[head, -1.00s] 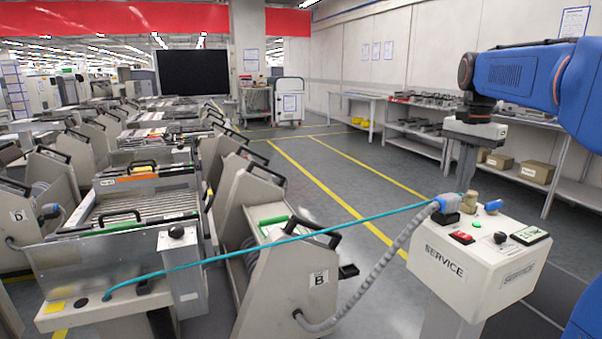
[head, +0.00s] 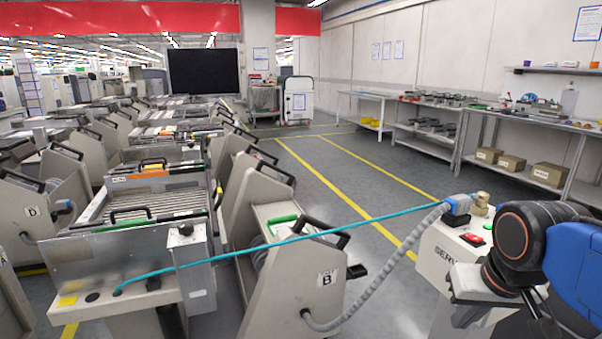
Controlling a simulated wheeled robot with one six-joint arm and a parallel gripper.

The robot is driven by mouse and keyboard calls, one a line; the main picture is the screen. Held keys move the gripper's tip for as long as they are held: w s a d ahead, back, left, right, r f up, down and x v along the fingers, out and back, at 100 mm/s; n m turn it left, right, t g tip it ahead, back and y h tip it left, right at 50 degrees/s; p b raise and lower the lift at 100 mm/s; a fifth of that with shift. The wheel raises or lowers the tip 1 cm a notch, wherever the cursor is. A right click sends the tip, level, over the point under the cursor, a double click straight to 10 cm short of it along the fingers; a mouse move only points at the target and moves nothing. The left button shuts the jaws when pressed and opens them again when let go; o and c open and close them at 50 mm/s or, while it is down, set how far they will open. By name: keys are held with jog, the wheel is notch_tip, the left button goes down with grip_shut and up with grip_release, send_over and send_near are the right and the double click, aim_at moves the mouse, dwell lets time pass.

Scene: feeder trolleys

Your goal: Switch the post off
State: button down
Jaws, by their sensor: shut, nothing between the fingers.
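The white service post (head: 432,262) stands at the right, its label partly covered by my arm. The post's knob and display are hidden behind my arm. My gripper (head: 470,312) is in front of the post at the lower right, shut and empty. Its fingertips are hard to make out, and I cannot tell whether it touches the post.
A teal cable (head: 300,238) stretches from the post to the feeder trolley (head: 150,255) at the left. The grey ribbed hose (head: 385,275) hangs down to trolley B (head: 290,285). Open floor with yellow lines lies behind. Shelves with boxes (head: 550,174) stand along the right wall.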

jog(key=c, duration=2.4)
grip_release()
jog(key=shift+n+t, duration=0.3)
jog(key=shift+n, duration=0.5)
jog(key=s+f, duration=0.1)
jog(key=f, duration=0.1)
jog(key=s+a+f, duration=0.1)
jog(key=s+f, duration=0.1)
jog(key=shift+s, duration=0.15)
jog(key=o, duration=0.9)
jog(key=shift+s+f, duration=0.1)
jog(key=shift+f, duration=0.15)
notch_tip(320, 180, up, 25)
jog(key=n+g, duration=0.4)
jog(key=g, duration=0.1)
send_over(470, 235)
notch_tip(470, 235, down, 17)
jog(key=shift+f, duration=0.2)
